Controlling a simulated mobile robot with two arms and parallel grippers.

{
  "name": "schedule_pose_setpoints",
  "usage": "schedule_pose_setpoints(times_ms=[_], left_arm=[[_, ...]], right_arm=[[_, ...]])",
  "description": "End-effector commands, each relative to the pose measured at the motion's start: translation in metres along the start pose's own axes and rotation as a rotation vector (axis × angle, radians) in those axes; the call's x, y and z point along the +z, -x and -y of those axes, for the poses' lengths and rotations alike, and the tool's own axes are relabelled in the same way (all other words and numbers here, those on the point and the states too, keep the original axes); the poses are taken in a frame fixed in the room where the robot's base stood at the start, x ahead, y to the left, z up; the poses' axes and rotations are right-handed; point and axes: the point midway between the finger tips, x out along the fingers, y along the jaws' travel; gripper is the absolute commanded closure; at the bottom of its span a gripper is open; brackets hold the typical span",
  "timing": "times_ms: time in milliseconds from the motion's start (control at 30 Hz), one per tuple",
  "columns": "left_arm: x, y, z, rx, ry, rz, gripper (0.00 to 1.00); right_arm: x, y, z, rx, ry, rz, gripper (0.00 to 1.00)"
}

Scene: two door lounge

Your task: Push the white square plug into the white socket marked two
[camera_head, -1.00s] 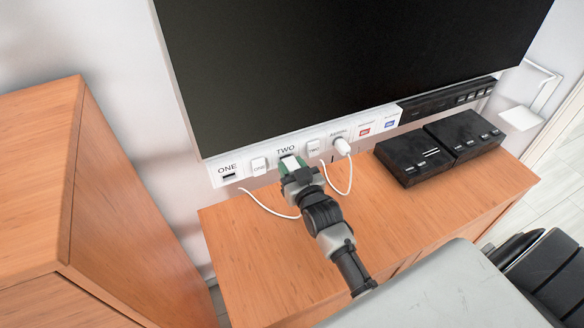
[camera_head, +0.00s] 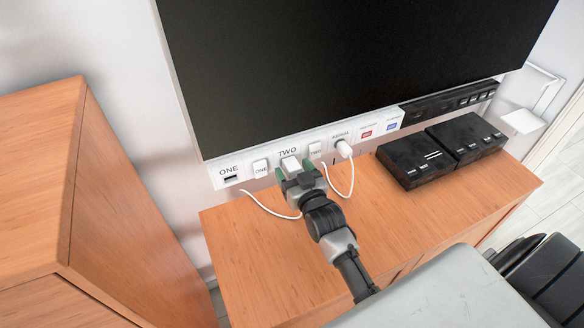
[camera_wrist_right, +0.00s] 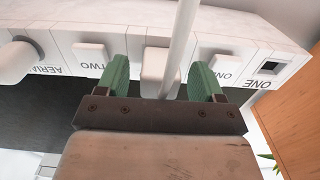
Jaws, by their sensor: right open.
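The white square plug (camera_head: 291,164) sits at the strip panel right under the label TWO, over the place of that socket, which it hides. In the right wrist view the plug (camera_wrist_right: 158,72) touches the panel face, with its white cable rising in front of it. I cannot tell how deep it sits. My right gripper (camera_head: 294,172) is open just in front of the plug. In the right wrist view its green fingers (camera_wrist_right: 160,82) stand apart on either side of the plug, with gaps. My left gripper is not in view.
White switches (camera_head: 260,168) marked ONE and TWO flank the plug. Socket ONE (camera_head: 231,179) is empty. A round white aerial plug (camera_head: 344,149) is to the right. Black boxes (camera_head: 415,160) stand on the wooden cabinet (camera_head: 250,255), below the dark screen (camera_head: 330,70). A tall wooden unit (camera_head: 120,190) is at left.

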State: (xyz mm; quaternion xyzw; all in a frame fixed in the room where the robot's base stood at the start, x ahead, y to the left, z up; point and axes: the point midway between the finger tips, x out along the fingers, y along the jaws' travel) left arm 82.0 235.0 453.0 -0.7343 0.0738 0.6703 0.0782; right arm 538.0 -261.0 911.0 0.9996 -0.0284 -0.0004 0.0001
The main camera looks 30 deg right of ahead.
Motion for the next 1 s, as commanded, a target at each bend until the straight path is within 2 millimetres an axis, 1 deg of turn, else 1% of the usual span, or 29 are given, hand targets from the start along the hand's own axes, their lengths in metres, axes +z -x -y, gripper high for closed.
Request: schedule_pose_setpoints(times_ms=[33,200,300,433,600,1000], left_arm=[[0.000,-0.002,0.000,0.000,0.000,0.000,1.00],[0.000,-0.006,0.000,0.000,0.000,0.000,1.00],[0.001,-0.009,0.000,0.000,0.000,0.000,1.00],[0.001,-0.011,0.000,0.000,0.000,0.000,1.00],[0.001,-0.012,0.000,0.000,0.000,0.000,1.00],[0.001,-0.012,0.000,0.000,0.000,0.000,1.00]], right_arm=[[0.002,0.010,0.000,0.000,0.000,0.002,0.33],[0.002,0.045,0.000,0.000,0.000,0.003,0.33],[0.002,0.065,0.000,0.000,0.000,0.003,0.33],[0.002,0.083,0.000,0.000,0.000,0.002,0.33],[0.000,0.094,0.000,0.000,0.000,0.001,0.33],[0.000,0.095,0.000,0.000,0.000,0.000,0.33]])
